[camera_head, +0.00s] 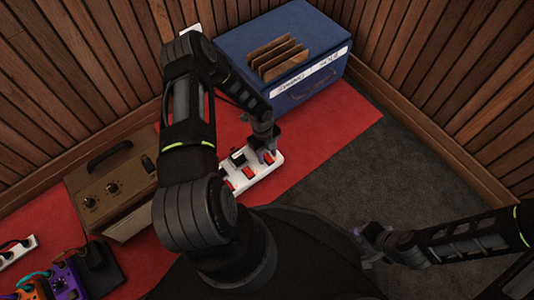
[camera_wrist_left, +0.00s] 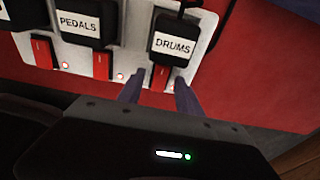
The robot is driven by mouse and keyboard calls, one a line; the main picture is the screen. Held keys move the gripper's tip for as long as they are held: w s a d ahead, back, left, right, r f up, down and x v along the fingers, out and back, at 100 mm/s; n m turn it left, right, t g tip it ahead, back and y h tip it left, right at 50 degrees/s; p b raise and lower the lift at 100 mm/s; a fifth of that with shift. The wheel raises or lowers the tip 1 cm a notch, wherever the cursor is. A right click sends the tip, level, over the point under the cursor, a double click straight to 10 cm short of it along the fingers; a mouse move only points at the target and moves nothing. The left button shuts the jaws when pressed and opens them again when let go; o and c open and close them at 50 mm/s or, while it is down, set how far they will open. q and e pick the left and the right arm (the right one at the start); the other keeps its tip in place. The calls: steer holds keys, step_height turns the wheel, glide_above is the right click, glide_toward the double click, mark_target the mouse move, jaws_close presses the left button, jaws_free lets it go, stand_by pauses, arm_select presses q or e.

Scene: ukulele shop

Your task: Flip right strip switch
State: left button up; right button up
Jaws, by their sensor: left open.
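A white power strip (camera_head: 240,180) with red rocker switches lies on the red mat in the head view. My left gripper (camera_head: 266,154) is at its far right end. In the left wrist view the strip (camera_wrist_left: 135,60) carries black plugs labelled PEDALS (camera_wrist_left: 85,24) and DRUMS (camera_wrist_left: 172,44). My left gripper (camera_wrist_left: 158,88) is open, with one finger on each side of the red switch (camera_wrist_left: 160,77) below DRUMS. I cannot tell whether the fingers touch it. My right gripper (camera_head: 368,246) is far from the strip, over the dark floor; its jaw state is unclear.
A blue case (camera_head: 310,88) with brown slats on top stands behind the strip. A brown amplifier (camera_head: 110,185) is left of my arm. A second white strip (camera_head: 14,254) and colored pedals (camera_head: 65,285) are at lower left. Wood-panelled walls close the back; grey carpet (camera_head: 335,165) is clear.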

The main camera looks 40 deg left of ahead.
mark_target(265, 155)
arm_select(q)
step_height(265, 155, up, 8)
steer(key=a+p, duration=0.1)
steer(key=p, duration=0.2)
steer(key=shift+w+f, duration=0.15)
stand_by(0.6)
